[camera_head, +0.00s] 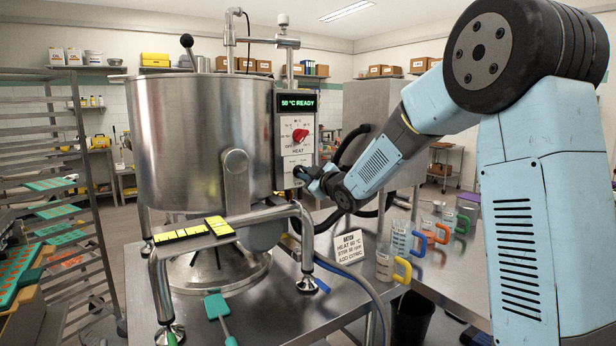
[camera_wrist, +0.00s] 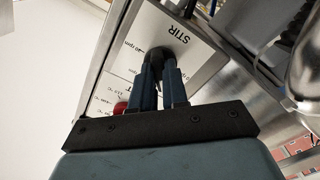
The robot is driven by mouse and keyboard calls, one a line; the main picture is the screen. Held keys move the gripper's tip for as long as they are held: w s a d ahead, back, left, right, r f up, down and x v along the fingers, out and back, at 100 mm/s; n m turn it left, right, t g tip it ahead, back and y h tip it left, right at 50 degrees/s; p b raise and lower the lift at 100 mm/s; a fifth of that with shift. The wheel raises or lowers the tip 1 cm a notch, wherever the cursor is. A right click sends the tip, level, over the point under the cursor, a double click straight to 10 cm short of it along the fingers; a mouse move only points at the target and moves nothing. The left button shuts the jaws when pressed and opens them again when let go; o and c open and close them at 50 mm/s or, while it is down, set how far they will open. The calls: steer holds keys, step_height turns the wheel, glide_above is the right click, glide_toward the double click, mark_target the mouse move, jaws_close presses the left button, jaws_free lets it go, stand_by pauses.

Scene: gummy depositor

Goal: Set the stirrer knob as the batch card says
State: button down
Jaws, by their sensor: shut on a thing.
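The control box (camera_head: 294,104) on the kettle has a display that appears to read 90 °C READY and a red heat knob (camera_head: 299,135), which also shows in the wrist view (camera_wrist: 120,108). Below it, my gripper (camera_head: 303,174) is at the stir panel. In the wrist view, my gripper (camera_wrist: 162,72) is shut on the black stirrer knob (camera_wrist: 167,47), next to the word STIR and rpm marks. The fingers hide part of the knob, and its pointer cannot be made out. The batch card (camera_head: 351,248) stands on the table; its small print seems to say stir 30 rpm.
The steel kettle (camera_head: 190,140) stands on legs over the steel table (camera_head: 300,320). Several measuring cups with coloured handles, such as the yellow-handled one (camera_head: 388,264), stand right of the card below my arm.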

steer(key=m, duration=2.6)
steer(key=shift+d+f+m, duration=0.2)
steer(key=shift+m, duration=0.1)
steer(key=c, duration=1.5)
jaws_free()
steer(key=shift+w, duration=0.1)
steer(key=o, duration=0.4)
steer(key=shift+a+r, duration=0.1)
steer(key=shift+a, duration=0.05)
steer(key=shift+c, duration=0.2)
steer(key=v, duration=1.4)
